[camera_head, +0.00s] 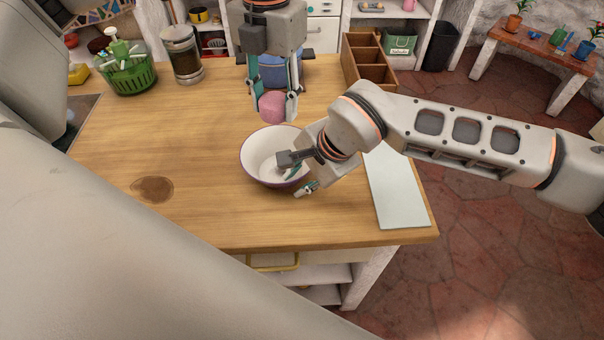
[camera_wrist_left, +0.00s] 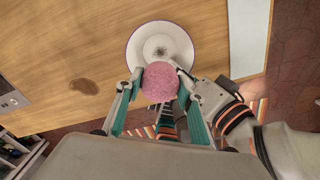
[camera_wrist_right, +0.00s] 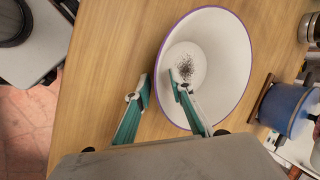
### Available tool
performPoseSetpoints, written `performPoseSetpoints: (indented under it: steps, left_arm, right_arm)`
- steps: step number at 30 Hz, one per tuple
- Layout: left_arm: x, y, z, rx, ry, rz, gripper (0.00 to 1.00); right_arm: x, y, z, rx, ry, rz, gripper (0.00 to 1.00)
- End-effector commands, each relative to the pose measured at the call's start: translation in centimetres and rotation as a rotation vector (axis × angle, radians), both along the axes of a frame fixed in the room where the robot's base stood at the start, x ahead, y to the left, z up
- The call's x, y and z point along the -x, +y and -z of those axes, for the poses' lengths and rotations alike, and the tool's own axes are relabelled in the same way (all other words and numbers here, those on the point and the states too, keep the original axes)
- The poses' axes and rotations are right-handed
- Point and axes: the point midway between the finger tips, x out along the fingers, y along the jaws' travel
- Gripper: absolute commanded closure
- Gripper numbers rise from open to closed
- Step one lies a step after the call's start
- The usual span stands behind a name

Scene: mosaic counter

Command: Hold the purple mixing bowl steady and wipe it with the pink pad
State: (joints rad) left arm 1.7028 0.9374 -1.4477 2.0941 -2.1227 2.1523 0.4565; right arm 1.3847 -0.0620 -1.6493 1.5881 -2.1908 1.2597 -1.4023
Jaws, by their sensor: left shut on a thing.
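The purple-rimmed mixing bowl (camera_head: 262,158), white inside, stands upright on the wooden counter. Dark specks (camera_wrist_right: 185,68) lie on its bottom, seen in both wrist views. My left gripper (camera_head: 274,111) is shut on the pink pad (camera_head: 271,106) and holds it above the far side of the bowl. The round pad also shows in the left wrist view (camera_wrist_left: 160,82). My right gripper (camera_head: 298,182) is at the bowl's near right rim. In the right wrist view its fingers are apart, one inside the bowl and one outside, with the wall between them and gaps showing.
A pale board (camera_head: 396,190) lies right of the bowl. A blue pot (camera_head: 275,72) stands behind my left gripper, and a wooden divided box (camera_head: 368,62) is at the back right. A green basket (camera_head: 127,76) and a glass jar (camera_head: 183,55) stand back left.

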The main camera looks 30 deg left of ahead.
Motion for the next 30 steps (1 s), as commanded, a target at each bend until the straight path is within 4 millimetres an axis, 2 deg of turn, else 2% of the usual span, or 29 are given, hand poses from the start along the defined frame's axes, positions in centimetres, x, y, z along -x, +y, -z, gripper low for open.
performPoseSetpoints:
  steps: [7,8,10,17,24,30]
  left_arm:
    - [0.0,0.0,0.0,0.0,0.0,0.0,0.8]
    - [0.0,0.0,0.0,0.0,0.0,0.0,0.8]
    - [0.0,0.0,0.0,0.0,0.0,0.0,0.8]
    - [0.0,0.0,0.2,0.0,0.001,0.0,0.8]
    - [0.0,0.0,3.9,0.0,0.004,0.0,0.8]
    - [0.0,0.0,5.4,0.0,0.0,0.0,0.8]
  right_arm:
    - [0.0,0.0,0.1,0.0,0.0,0.0,0.78]
    - [0.0,0.0,0.1,0.0,0.0,0.0,0.83]
    - [0.0,0.0,0.1,0.0,0.0,0.0,1.0]
    - [0.0,0.0,0.1,0.0,0.0,0.0,1.0]
    - [0.0,0.0,0.1,0.0,0.001,0.0,1.0]
    - [0.0,0.0,0.1,0.0,0.0,0.0,1.0]
